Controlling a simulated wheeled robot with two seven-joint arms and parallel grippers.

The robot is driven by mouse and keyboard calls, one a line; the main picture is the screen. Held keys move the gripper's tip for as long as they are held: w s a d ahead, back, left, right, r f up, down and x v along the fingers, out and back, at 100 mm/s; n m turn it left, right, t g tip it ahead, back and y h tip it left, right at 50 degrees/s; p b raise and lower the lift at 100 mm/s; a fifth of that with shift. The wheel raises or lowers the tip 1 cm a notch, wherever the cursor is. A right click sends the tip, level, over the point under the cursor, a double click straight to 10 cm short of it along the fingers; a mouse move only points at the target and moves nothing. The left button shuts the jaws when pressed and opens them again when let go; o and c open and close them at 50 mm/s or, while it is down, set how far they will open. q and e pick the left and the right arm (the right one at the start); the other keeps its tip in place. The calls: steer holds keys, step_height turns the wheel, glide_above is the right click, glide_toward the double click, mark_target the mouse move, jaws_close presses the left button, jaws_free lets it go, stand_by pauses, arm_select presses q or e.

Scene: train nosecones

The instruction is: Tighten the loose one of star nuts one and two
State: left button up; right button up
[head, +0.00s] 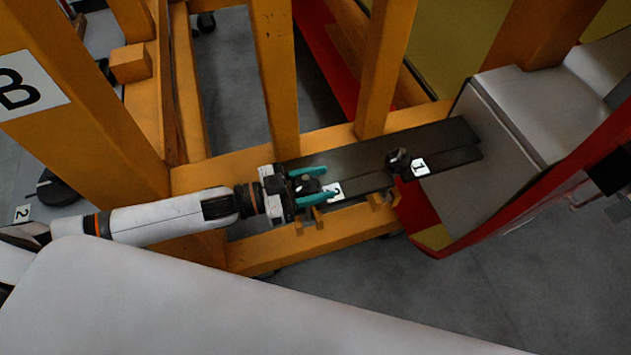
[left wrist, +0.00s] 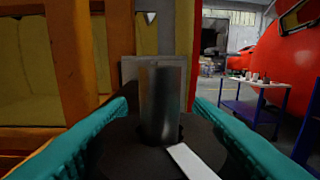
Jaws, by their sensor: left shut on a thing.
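Star nut two (head: 305,184) is a black knob on a dark flat bar (head: 350,160), beside a white label marked 2 (head: 335,191). My left gripper (head: 324,184) has its teal fingers on both sides of this nut and is shut on it. In the left wrist view, the fingers flank the black nut (left wrist: 128,140), and a grey metal stud (left wrist: 160,100) stands up from its middle. Star nut one (head: 398,160) is a black knob further right on the bar, next to a white label marked 1 (head: 420,168). My right gripper is not in view.
An orange frame (head: 276,80) with upright posts stands behind and around the bar. A grey block (head: 500,115) and red structure stand to the right. In the left wrist view, a blue table (left wrist: 255,105) stands at the right. Grey floor shows at lower right.

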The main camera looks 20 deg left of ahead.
arm_select(q)
steer(key=shift+m+g+h+b, duration=0.35)
steer(key=shift+m+g+h, duration=0.15)
steer(key=shift+m+g, duration=0.25)
steer(key=shift+s+d+m+g+h, duration=0.15)
steer(key=shift+m+g+h, duration=0.35)
steer(key=shift+g, duration=0.55)
steer(key=o, duration=1)
steer(key=b+v, duration=0.3)
steer(key=v, duration=0.4)
steer(key=shift+d, duration=0.1)
steer(key=shift+s+a+r, duration=0.1)
steer(key=shift+s+a, duration=0.05)
steer(key=shift+a, duration=0.25)
